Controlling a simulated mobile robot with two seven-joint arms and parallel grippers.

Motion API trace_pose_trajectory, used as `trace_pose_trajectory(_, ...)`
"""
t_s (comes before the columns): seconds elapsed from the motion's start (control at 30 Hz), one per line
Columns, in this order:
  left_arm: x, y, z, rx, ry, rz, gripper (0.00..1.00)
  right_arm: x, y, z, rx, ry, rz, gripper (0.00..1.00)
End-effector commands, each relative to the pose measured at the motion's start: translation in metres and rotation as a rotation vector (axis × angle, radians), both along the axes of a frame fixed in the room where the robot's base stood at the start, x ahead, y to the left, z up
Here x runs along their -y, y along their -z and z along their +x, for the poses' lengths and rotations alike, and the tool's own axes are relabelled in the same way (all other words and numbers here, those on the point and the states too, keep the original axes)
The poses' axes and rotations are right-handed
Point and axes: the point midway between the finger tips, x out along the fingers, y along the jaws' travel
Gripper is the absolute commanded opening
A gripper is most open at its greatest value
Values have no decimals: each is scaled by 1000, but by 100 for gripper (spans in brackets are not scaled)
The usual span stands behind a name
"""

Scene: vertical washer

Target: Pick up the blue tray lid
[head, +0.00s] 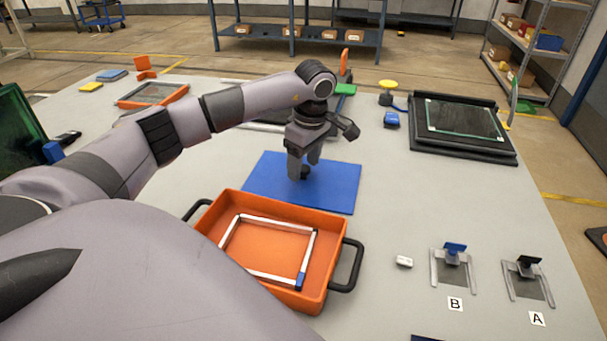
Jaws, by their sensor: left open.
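The blue tray lid (338,188) is a flat blue panel lying on the grey table, just behind the orange tray. My left gripper (304,170) points down over the middle of the lid. Its fingers are open, around or beside a small dark knob on the lid. The view does not show clearly whether they touch it. The arm and fingers hide part of the lid's back edge. My right gripper is not in view.
The orange tray (331,270) with black handles holds a white frame and stands in front of the lid. Fixtures B (452,268) and A (527,281) stand at the right. A black case (462,152) is at the back right. The table right of the lid is clear.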

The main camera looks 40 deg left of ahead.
Motion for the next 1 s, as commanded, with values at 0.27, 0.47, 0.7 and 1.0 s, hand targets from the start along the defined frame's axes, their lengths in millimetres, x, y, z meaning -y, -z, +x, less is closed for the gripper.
trace_pose_trajectory(0.27,0,4,0,1,1,0,63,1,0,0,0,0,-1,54)
trace_pose_trajectory(0.47,0,4,0,1,1,0,0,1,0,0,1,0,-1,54)
trace_pose_trajectory(0.7,0,3,0,2,1,-1,0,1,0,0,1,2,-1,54)
trace_pose_trajectory(1.0,0,-16,1,5,1,0,0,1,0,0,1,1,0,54)
